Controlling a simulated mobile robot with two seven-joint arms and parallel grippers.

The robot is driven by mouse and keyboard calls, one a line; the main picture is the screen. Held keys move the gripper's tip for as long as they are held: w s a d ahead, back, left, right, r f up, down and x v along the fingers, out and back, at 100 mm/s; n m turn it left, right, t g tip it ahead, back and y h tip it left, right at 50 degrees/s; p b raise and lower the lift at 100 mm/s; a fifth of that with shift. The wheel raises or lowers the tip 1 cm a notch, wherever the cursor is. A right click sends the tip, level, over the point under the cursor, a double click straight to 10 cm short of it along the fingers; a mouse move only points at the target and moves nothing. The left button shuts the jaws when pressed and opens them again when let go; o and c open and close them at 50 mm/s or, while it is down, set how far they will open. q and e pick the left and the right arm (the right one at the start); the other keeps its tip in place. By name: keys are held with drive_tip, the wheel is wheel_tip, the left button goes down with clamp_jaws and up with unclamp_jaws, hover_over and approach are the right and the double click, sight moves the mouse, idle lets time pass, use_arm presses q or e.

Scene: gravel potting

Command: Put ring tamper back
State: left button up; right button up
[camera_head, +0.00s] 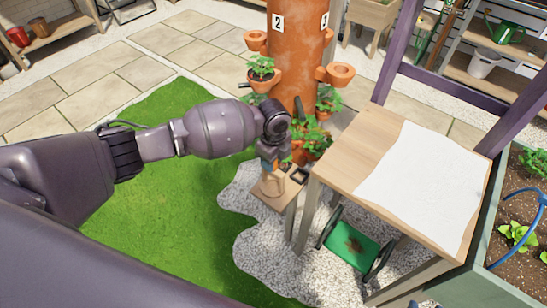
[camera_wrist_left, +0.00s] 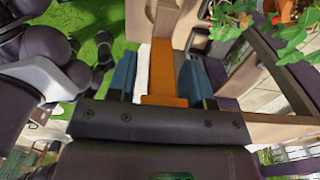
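The ring tamper (camera_head: 268,184) stands upright on a small wooden shelf (camera_head: 284,203) beside the table. It has a pale wooden lower part and an orange handle (camera_wrist_left: 162,70), which the left wrist view shows rising between two blue fingers. My left gripper (camera_head: 270,158) is around this handle from above. In the left wrist view, narrow gaps show between the handle and the fingers (camera_wrist_left: 158,78), so the gripper looks open. The tamper's base is partly hidden in the left wrist view. My right gripper is not in view.
A dark square frame (camera_head: 299,175) sits on the shelf's right side. The wooden table (camera_head: 345,160) with a white sheet (camera_head: 425,190) is right of it. A terracotta tower planter (camera_head: 297,60) stands behind.

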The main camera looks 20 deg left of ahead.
use_arm(q)
drive_tip(key=shift+o, duration=1)
wheel_tip(320, 180, up, 11)
drive_tip(key=shift+r+p, duration=0.1)
drive_tip(key=shift+p, duration=0.9)
drive_tip(key=shift+r, duration=0.6)
